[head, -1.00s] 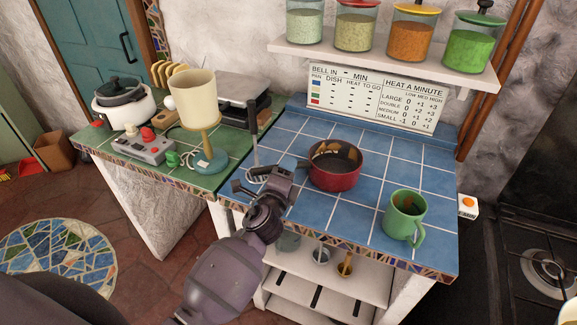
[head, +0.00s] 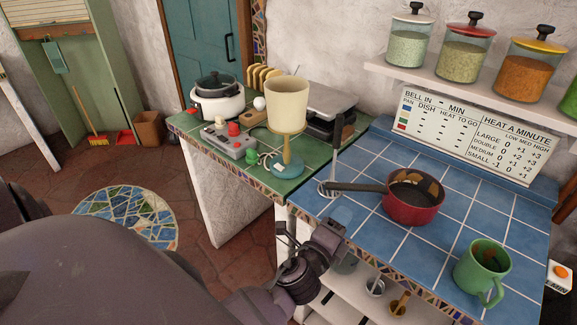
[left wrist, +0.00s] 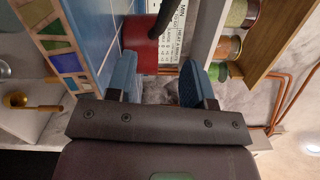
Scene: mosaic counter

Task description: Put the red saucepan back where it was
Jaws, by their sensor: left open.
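The red saucepan (head: 411,212) stands upright on the blue-tiled counter (head: 455,190), with brownish patches inside. Its dark handle (head: 355,187) points left, toward the green-tiled counter. My left gripper (head: 340,215) is open and empty at the front left edge of the blue counter, in front of the handle and apart from it. In the left wrist view, the open blue fingers (left wrist: 160,82) have nothing between them. The red pan side (left wrist: 141,38) and the dark handle (left wrist: 180,22) show beyond them. My right gripper is not in view.
A green mug (head: 481,268) stands at the counter's front right. On the green counter (head: 299,176) are a lamp (head: 286,110), a grey control box (head: 230,142), a white cooker (head: 216,102) and a dark press (head: 328,118). Blue tiles behind the pan are clear.

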